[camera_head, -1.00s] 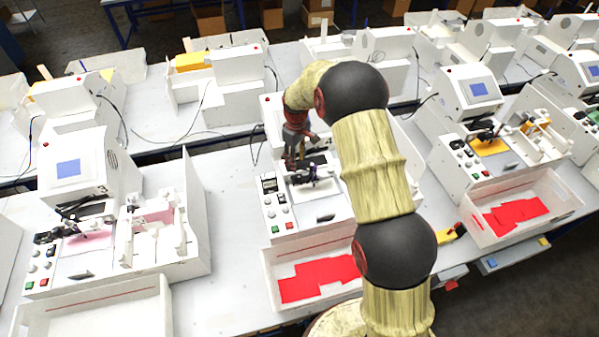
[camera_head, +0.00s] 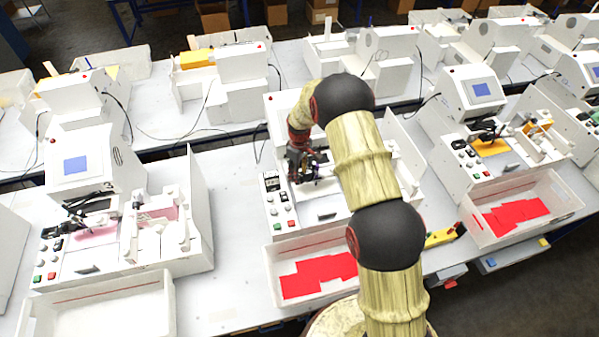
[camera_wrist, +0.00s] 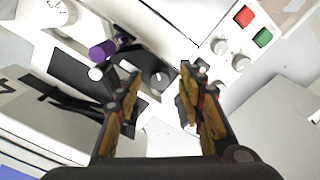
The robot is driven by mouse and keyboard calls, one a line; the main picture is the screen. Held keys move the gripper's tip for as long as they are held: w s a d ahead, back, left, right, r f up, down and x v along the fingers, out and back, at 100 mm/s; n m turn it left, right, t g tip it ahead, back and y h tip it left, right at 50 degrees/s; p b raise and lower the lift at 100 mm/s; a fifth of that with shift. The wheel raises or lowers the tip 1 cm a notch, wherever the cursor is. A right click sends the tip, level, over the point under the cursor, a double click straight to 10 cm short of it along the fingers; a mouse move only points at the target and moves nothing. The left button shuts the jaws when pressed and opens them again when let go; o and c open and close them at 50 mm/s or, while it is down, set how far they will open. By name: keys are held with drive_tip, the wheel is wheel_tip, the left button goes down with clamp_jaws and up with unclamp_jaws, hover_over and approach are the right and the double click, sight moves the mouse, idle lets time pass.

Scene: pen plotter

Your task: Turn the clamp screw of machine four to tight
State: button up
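The middle front machine (camera_head: 277,228), right of the one marked 3, is the one my arm reaches over. My arm covers much of it and I see no number on it. My gripper (camera_head: 304,172) is low over its pen area. In the wrist view my gripper (camera_wrist: 160,72) is open, with nothing visible between its fingers. A small round grey screw head (camera_wrist: 159,77) on a dark holder shows between and beyond the fingertips; it may be the clamp screw. A purple pen part (camera_wrist: 104,50) lies left of it. I cannot tell whether the fingertips touch anything.
Red and green buttons (camera_wrist: 262,37) and grey knobs (camera_wrist: 220,46) are on the panel right of the fingers. A white dial (camera_wrist: 62,13) is at upper left. A tray with red sheets (camera_head: 268,262) stands before the machine. The neighbouring machine 3 (camera_head: 140,262) is to the left.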

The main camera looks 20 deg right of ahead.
drive_tip(key=shift+c, duration=0.6)
clamp_jaws()
drive_tip(key=shift+b, duration=0.35)
drive_tip(key=m+b, duration=0.2)
drive_tip(key=shift+f+m+b, duration=0.1)
drive_tip(key=shift+m+b, duration=0.3)
drive_tip(key=m+b, duration=0.3)
drive_tip(key=m, duration=0.1)
drive_tip(key=shift+m, duration=0.3)
drive_tip(key=m+b, duration=0.3)
drive_tip(key=m, duration=0.3)
drive_tip(key=shift+b, duration=0.4)
drive_tip(key=m+b, duration=0.1)
drive_tip(key=m, duration=0.5)
drive_tip(key=shift+w+r+b, duration=0.1)
drive_tip(key=shift+r+b, duration=0.1)
drive_tip(key=shift+b, duration=0.2)
drive_tip(key=shift+m, duration=0.3)
